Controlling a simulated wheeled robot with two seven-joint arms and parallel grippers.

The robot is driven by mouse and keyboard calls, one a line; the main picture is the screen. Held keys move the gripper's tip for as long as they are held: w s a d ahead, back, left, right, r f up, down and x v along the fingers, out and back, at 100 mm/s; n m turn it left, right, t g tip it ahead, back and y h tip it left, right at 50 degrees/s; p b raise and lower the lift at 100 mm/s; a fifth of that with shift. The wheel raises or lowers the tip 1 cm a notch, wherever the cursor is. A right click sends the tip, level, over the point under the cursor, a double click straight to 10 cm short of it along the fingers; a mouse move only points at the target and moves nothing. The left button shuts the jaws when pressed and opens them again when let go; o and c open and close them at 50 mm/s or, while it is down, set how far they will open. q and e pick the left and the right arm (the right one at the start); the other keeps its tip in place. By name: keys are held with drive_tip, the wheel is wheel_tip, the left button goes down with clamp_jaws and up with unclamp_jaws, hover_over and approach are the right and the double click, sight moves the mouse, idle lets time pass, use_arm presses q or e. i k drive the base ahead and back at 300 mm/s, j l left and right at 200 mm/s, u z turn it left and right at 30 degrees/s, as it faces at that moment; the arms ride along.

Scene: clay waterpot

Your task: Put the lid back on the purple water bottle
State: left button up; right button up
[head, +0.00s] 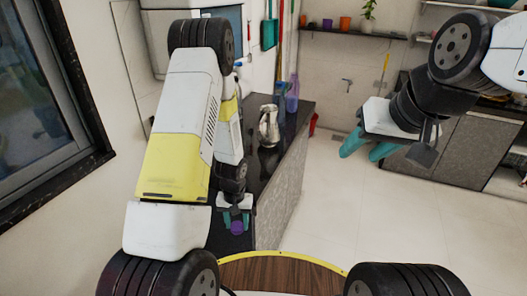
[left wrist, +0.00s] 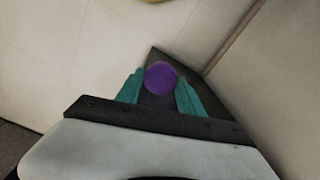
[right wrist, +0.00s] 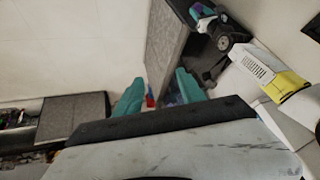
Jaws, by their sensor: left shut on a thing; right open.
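My left gripper (head: 236,216) is shut on a round purple lid (head: 237,228), near the close end of the dark counter. In the left wrist view the lid (left wrist: 160,79) sits between the teal fingers as a flat purple disc. A bluish-purple bottle (head: 292,95) stands upright at the counter's far end, apart from the left gripper; it looks like the water bottle, but its top is too small to make out. My right gripper (head: 366,150) is open and empty, raised over the floor to the right of the counter.
A metal pitcher (head: 269,126) stands on the dark counter (head: 262,160), nearer than the bottles. Another bluish bottle (head: 279,93) stands beside the purple one. The floor (head: 330,215) right of the counter is clear.

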sight(293, 87)
drive_tip(key=z, duration=1.2)
drive_tip(key=i, duration=3.5)
drive_tip(key=l+u, duration=0.15)
drive_tip(key=u, duration=2.9)
